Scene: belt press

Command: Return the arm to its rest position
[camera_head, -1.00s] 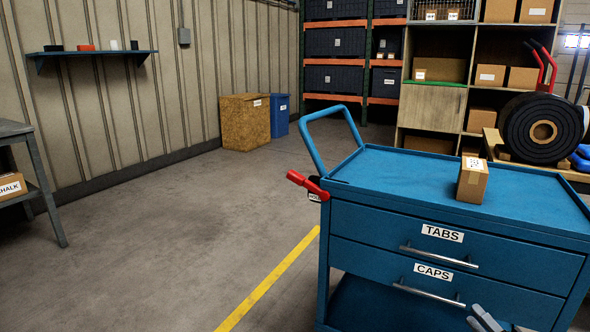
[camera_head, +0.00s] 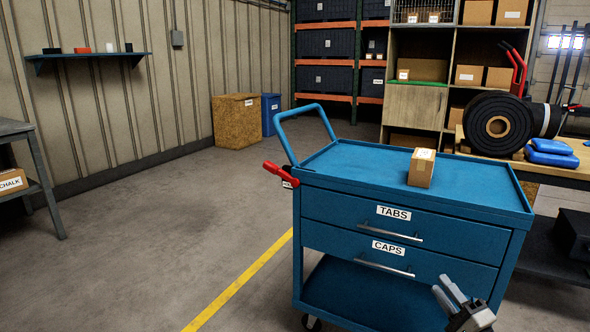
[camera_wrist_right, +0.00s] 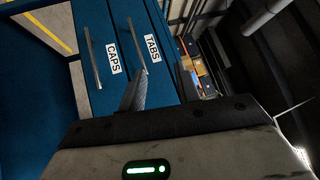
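My right gripper (camera_head: 442,284) is at the bottom right of the head view, in front of the lower right part of the blue cart (camera_head: 330,243). Its two fingers are apart with nothing between them. In the right wrist view the fingers (camera_wrist_right: 162,78) also stand apart, with the shut drawers marked CAPS (camera_wrist_right: 97,45) and TABS (camera_wrist_right: 137,32) beyond them. The gripper appears clear of the drawer handles. My left gripper is not in view.
A small cardboard box (camera_head: 421,170) stands on the cart top. A red handle (camera_head: 284,174) sticks out at its left. A bench (camera_head: 560,179) with a large black roll (camera_head: 497,125) is at the right. Open floor (camera_head: 150,240) lies to the left.

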